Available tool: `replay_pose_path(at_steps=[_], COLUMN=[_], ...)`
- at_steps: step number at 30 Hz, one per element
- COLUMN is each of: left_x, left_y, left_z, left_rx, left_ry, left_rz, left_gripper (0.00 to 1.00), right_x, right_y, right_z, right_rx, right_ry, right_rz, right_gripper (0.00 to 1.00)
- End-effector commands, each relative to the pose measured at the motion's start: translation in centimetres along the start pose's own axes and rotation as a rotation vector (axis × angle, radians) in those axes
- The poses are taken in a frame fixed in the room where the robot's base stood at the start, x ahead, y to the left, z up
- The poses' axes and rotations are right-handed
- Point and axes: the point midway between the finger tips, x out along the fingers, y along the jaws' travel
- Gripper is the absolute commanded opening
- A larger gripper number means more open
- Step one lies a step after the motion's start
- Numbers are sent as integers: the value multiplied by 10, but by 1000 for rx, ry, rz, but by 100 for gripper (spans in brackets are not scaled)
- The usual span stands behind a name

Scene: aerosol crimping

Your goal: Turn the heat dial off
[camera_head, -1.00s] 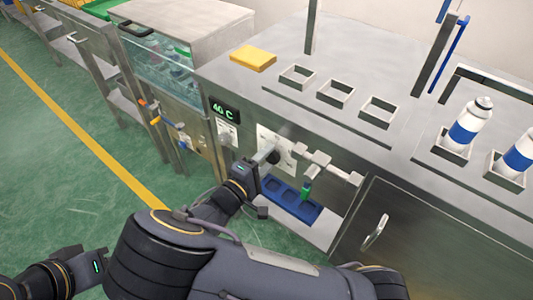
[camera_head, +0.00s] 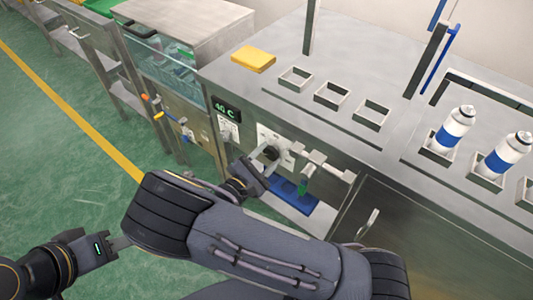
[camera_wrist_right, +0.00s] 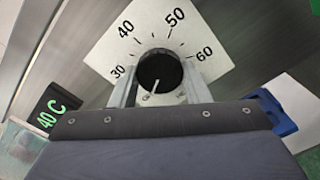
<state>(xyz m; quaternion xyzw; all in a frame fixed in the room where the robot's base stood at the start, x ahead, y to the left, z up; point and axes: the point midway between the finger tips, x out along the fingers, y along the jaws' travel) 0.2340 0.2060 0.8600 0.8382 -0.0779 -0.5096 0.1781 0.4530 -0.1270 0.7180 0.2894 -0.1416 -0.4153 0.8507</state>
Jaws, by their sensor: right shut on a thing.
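The heat dial is a round black knob (camera_wrist_right: 160,70) on a white plate (camera_wrist_right: 125,30) marked 30, 40, 50 and 60. In the right wrist view its white pointer line points down and slightly left, away from the numbers. My right gripper (camera_head: 262,158) is shut on the knob, one finger on each side of it. In the head view the knob (camera_head: 271,153) is partly hidden by the gripper. A green display reading 40 C (camera_head: 227,109) sits left of the dial. My left gripper (camera_head: 118,243) is over the floor at the lower left; its jaw opening is unclear.
Valve handles (camera_head: 318,158) stick out right of the dial. White-and-blue bottles (camera_head: 455,129) stand in holders on the steel top.

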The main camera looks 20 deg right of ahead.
Motion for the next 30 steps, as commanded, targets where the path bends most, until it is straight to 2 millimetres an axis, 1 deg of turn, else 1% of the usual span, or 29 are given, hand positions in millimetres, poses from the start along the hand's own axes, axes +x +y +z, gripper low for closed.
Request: replay_pose_path(at_steps=[8,21,22,26,27,30], left_x=[-4,-4,-4,-4,-4,-4], left_y=[2,2,2,2,2,2], left_z=[-2,-2,-2,-2,-2,-2], left_rx=[0,0,0,0,0,0], left_ry=[0,0,0,0,0,0], left_rz=[0,0,0,0,0,0], left_gripper=[36,36,36,36,36,36], right_x=[0,0,0,0,0,0], right_y=[0,-1,-1,-1,-1,-1], right_z=[-1,-1,-1,-1,-1,0], right_rx=[-67,-77,-77,-76,-75,-75], right_ry=[4,3,3,2,2,2], right_rz=[-1,0,0,0,0,0], right_gripper=[20,20,45,62,64,64])
